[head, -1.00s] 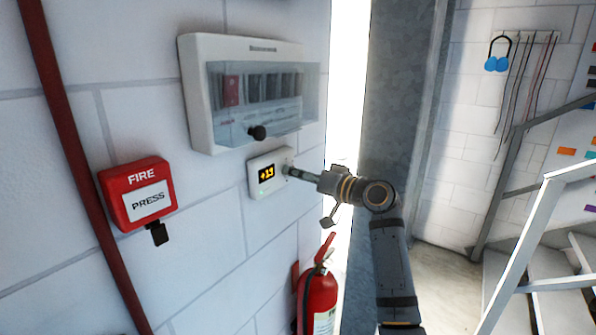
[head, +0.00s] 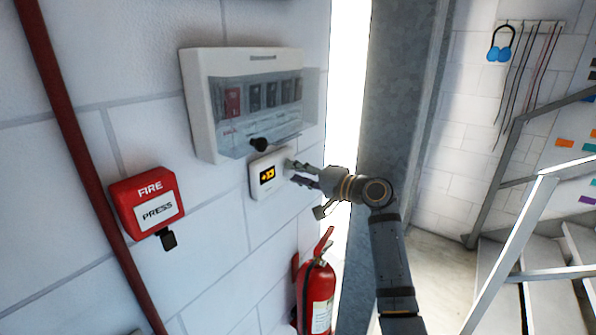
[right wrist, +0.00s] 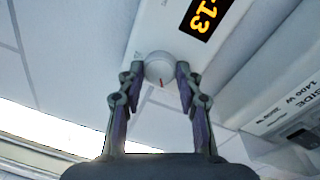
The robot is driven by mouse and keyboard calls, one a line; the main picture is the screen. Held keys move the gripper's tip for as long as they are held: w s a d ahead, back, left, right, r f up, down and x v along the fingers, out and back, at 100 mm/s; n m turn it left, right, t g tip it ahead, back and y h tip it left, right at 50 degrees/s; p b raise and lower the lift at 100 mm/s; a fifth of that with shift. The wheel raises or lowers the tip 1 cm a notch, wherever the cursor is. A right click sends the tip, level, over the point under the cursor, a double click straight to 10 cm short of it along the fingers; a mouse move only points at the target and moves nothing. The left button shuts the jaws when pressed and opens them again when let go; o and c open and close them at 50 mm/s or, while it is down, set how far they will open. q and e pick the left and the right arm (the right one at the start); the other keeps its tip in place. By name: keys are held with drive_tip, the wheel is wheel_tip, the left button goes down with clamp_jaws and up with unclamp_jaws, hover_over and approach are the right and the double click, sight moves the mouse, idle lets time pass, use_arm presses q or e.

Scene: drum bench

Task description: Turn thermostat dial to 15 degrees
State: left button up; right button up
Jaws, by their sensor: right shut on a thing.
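The thermostat (head: 257,187) is a small white box on the wall, and its display (head: 267,175) shows amber digits. In the right wrist view the display (right wrist: 206,14) appears to read +13. The round white dial (right wrist: 158,66) sits beside the display, with a small red mark near its lower edge. My right gripper (right wrist: 159,76) is shut on the dial, one finger on each side of it. In the head view the right gripper (head: 291,171) reaches the thermostat's right side, and its fingers largely hide the dial. My left gripper is not in view.
A red fire button (head: 148,202) is at left, a red extinguisher (head: 318,295) below. A bright gap and grey pillar (head: 398,90) stand right.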

idle(0.5)
drive_tip(key=o, duration=1.1)
drive_tip(key=shift+o, duration=0.2)
drive_tip(key=v, duration=1.2)
drive_tip(key=shift+f, duration=0.1)
